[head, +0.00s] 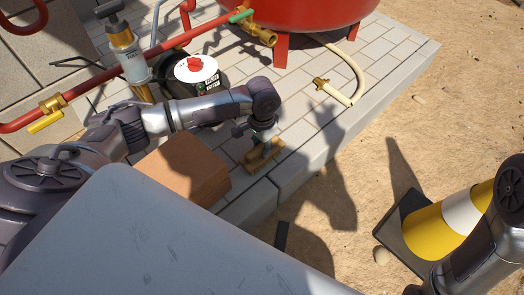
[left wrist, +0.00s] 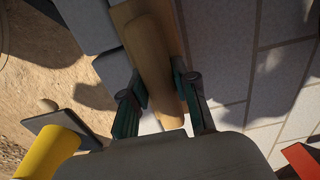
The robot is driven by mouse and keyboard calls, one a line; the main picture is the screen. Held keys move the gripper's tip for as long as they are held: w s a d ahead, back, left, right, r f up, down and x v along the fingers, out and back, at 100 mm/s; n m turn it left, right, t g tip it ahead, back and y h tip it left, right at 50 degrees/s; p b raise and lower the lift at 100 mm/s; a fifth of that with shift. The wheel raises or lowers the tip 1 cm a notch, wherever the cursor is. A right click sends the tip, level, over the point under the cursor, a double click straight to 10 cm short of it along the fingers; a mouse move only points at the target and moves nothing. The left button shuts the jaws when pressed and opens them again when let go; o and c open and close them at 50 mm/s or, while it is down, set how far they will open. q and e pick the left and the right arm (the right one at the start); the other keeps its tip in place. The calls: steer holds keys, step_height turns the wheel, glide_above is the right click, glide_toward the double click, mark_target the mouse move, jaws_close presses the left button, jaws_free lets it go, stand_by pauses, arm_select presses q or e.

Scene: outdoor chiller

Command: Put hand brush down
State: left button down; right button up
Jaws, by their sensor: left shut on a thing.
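The wooden hand brush (head: 264,158) is at the pale paving, close to its outer edge and just right of an orange-brown block. My left gripper (head: 264,139) is above it, shut on its handle. In the left wrist view the brush (left wrist: 151,48) runs lengthwise away from the gripper (left wrist: 160,88), with one finger on each side of the handle. The brush looks level and at or very near the paving; I cannot tell if it touches. The bristles are mostly hidden. My right arm shows at the lower right, but its gripper is out of view.
The orange-brown block (head: 187,168) is beside the brush. A red tank (head: 310,12) with a brass valve, a pump (head: 196,75) and red pipes stand behind. The paving (head: 340,125) right of the brush is clear. A yellow-and-white bollard (head: 445,225) stands on the sand.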

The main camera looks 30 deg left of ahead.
arm_select(q)
steer(key=shift+f, duration=0.15)
steer(key=c, duration=0.9)
jaws_free()
